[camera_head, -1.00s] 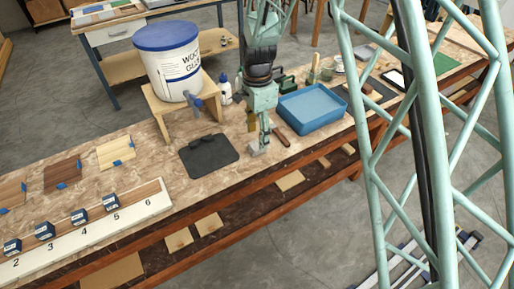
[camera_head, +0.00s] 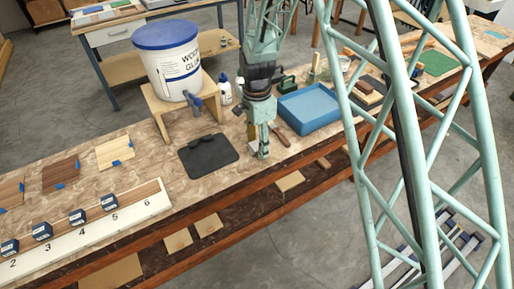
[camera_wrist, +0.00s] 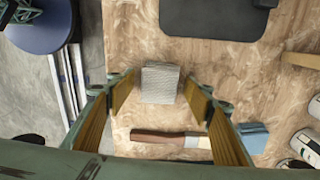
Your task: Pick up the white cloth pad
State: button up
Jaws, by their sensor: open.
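The white cloth pad (camera_wrist: 159,84) is a small, pale grey-white textured block on the bench, between my fingers in the wrist view. My gripper (camera_wrist: 159,97) is open, with one finger left and one right of the pad and a gap on both sides. In the head view my gripper (camera_head: 263,154) points down near the bench's front edge, largely hiding the pad. I cannot tell the exact height of the fingertips above the bench.
A wooden-handled brush (camera_wrist: 165,139) lies close to the pad. A black mat (camera_head: 208,155) lies to the left, and a blue tray (camera_head: 308,108) stands to the right. A glue bucket (camera_head: 168,62) stands on a wooden stand behind. A blue cloth (camera_wrist: 253,137) lies near the right finger.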

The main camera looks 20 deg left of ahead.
aim_at(257, 145)
jog(key=shift+c, duration=0.3)
jog(key=c, duration=0.8)
jog(key=shift+r, duration=0.1)
jog(key=shift+r+p, duration=0.35)
jog(key=shift+r, duration=1.3)
jog(key=s+d, duration=0.3)
jog(key=s, duration=0.1)
jog(key=s+d+r, duration=0.1)
jog(key=s+d, duration=0.2)
jog(key=s, duration=0.2)
jog(key=s+d, duration=0.3)
jog(key=s, duration=0.1)
jog(key=shift+s+r+p, duration=0.15)
jog(key=shift+r+p, duration=0.1)
jog(key=shift+p, duration=0.15)
